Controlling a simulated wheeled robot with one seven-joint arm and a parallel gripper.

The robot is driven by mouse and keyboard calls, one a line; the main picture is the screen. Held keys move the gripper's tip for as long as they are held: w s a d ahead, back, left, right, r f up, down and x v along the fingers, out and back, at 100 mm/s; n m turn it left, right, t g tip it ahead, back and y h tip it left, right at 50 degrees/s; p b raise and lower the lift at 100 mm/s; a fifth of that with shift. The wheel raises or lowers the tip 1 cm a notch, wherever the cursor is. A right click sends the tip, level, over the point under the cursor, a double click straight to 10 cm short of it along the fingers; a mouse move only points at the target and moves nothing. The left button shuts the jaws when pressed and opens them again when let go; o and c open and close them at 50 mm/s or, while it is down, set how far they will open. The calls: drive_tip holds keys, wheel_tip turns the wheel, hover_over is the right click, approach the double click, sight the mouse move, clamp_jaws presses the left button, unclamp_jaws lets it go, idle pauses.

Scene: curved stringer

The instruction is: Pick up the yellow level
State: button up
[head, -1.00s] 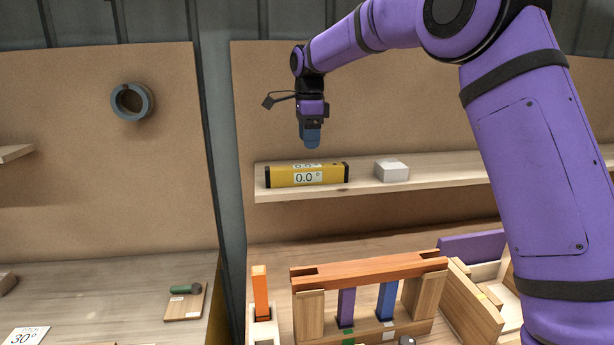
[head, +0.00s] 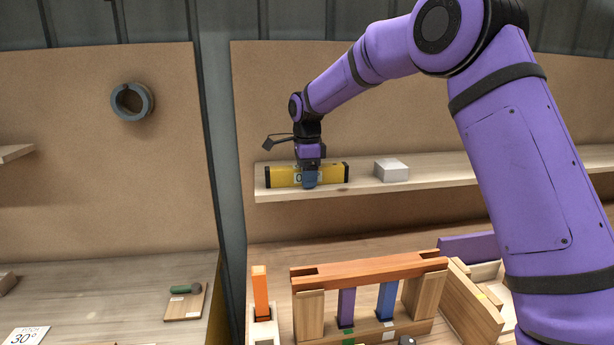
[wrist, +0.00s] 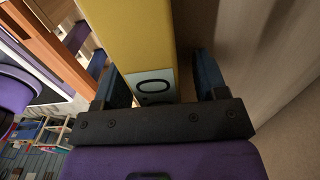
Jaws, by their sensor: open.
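The yellow level (head: 334,174) has black end caps and a white angle display. It lies along the wooden shelf on the back board. My gripper (head: 309,182) is lowered over the middle of the level and covers part of the display. In the wrist view the level (wrist: 137,35) runs between the two blue fingers of my gripper (wrist: 160,85), one on each side. The fingers are open, with a visible gap at the right finger. The part of the level beyond the gripper's palm is hidden in the wrist view.
A pale block (head: 391,170) sits on the shelf (head: 432,176) to the right of the level, with clear shelf between. Below stands an orange-topped wooden frame (head: 368,269) with purple and blue uprights. A grey ring (head: 148,103) hangs on the left board.

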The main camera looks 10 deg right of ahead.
drive_tip(key=c, duration=1.1)
drive_tip(key=shift+r, duration=0.15)
